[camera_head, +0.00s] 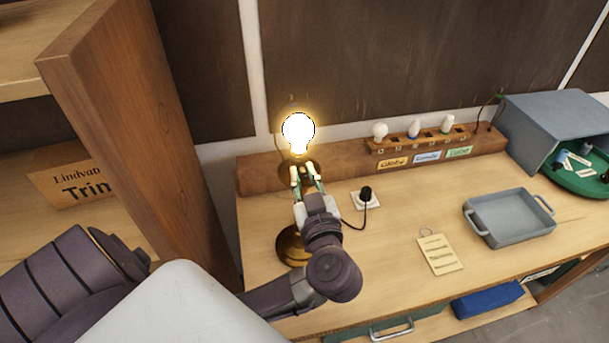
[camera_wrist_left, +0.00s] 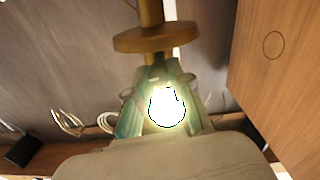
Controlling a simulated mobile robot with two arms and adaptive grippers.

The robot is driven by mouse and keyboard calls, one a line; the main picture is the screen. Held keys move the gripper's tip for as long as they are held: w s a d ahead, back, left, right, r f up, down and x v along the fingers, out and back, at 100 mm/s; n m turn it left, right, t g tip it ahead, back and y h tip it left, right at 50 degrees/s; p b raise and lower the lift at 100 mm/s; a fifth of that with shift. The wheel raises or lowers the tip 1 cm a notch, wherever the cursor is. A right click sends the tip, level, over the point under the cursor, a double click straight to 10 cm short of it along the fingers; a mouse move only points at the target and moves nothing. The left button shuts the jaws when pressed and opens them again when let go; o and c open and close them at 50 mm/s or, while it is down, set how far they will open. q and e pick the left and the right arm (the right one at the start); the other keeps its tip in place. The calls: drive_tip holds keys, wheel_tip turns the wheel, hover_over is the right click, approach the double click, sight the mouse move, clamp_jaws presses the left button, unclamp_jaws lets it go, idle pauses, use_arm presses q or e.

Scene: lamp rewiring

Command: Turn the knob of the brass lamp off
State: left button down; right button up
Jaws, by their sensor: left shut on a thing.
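The brass lamp (camera_head: 291,246) stands on the workbench near its left end, its round base partly behind my left arm. Its bulb (camera_head: 298,131) glows bright at the top. My left gripper (camera_head: 307,177) is at the lamp's neck just below the bulb, shut on the lamp's knob, which the fingers hide. In the left wrist view the bulb (camera_wrist_left: 167,106) glows between the green fingers, with a brass disc of the lamp (camera_wrist_left: 155,38) above it in the picture. My right gripper is not in view.
A black plug (camera_head: 366,193) sits in a white socket plate right of the lamp. A wooden rack (camera_head: 480,142) with several bulbs and coloured labels runs behind. A paper tag (camera_head: 440,254) and a grey tray (camera_head: 510,222) lie to the right. A wooden shelf side (camera_head: 135,120) rises close on the left.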

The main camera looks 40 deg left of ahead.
use_arm(q)
drive_tip(key=n, duration=0.3)
drive_tip(key=shift+n, duration=1.1)
drive_tip(key=c, duration=1)
unclamp_jaws()
